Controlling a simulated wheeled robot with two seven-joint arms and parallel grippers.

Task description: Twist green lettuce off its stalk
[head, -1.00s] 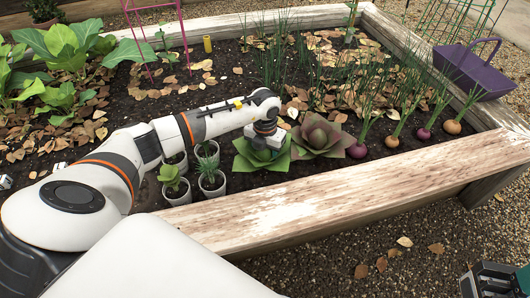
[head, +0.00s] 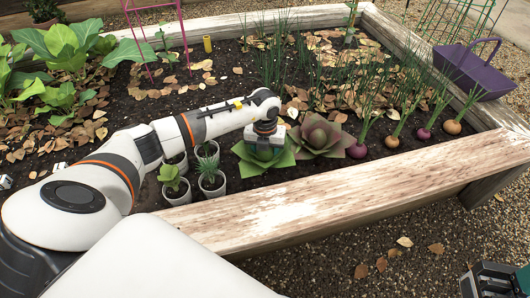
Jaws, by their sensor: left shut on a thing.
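The green lettuce (head: 281,158) sits low on the soil of the raised bed, near the middle of the head view. My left gripper (head: 265,145) points down over it and is shut on the lettuce; the fingertips are mostly hidden among the leaves. The stalk is hidden under the leaves. A purple-green lettuce (head: 318,137) stands right beside it on the right. My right gripper (head: 490,281) shows only partly at the lower right corner, outside the bed, and its fingers cannot be made out.
Several potted seedlings (head: 211,180) stand close left of the lettuce. Onions (head: 391,142) grow to the right. The bed's wooden front board (head: 350,187) runs in front. A purple basket (head: 470,70) rests on the right edge. Gravel outside the bed is mostly clear.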

